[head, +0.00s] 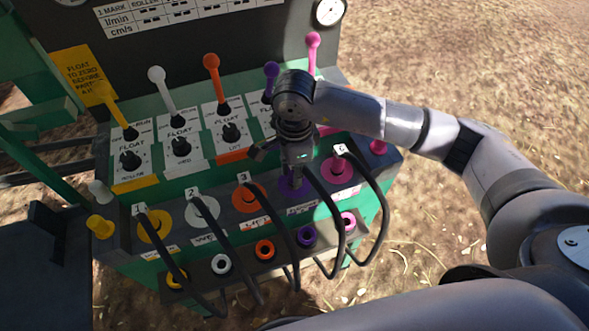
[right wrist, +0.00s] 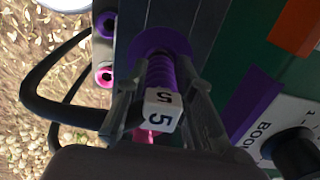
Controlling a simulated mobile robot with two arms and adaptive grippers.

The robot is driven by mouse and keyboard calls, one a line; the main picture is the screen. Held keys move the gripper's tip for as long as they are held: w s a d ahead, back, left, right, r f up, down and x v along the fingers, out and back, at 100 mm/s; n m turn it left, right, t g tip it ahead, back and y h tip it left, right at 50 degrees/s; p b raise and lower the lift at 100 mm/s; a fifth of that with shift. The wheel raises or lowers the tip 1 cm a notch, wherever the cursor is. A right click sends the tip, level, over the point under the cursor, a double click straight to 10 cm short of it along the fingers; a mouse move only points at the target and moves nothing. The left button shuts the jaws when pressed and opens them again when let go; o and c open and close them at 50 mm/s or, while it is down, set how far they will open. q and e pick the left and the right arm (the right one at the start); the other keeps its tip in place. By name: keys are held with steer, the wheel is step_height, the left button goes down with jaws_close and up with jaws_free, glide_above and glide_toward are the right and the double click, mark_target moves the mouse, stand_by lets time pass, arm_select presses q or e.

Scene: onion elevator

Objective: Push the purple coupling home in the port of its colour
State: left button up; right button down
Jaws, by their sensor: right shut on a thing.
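In the right wrist view the purple coupling (right wrist: 160,76) has ribbed sides and a white tag (right wrist: 160,110) marked 5. Its front end meets the purple port (right wrist: 165,41) on the dark panel. They look lined up, but I cannot tell how deep the coupling sits. My right gripper (right wrist: 163,88) is shut on the coupling, one finger on each side. In the head view my right gripper (head: 297,163) points down over the purple port (head: 292,190) and hides most of the coupling. My left gripper is not in view.
Yellow (head: 154,226), white (head: 202,211), orange (head: 249,197) and pink (head: 338,169) couplings with black hoses stand beside it. A lower row of coloured rings includes a purple one (head: 307,235). Levers, including an orange one (head: 212,66), rise behind. Open ground lies right.

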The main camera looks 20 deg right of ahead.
steer(key=shift+s+f+b, duration=0.1)
steer(key=shift+f+b, duration=0.6)
steer(key=shift+b, duration=1.05)
stand_by(4.2)
steer(key=c, duration=1.3)
jaws_free()
steer(key=shift+r, duration=0.1)
steer(key=o, duration=0.4)
steer(key=shift+r, duration=0.1)
steer(key=shift+r+p, duration=1.55)
steer(key=shift+r, duration=1.85)
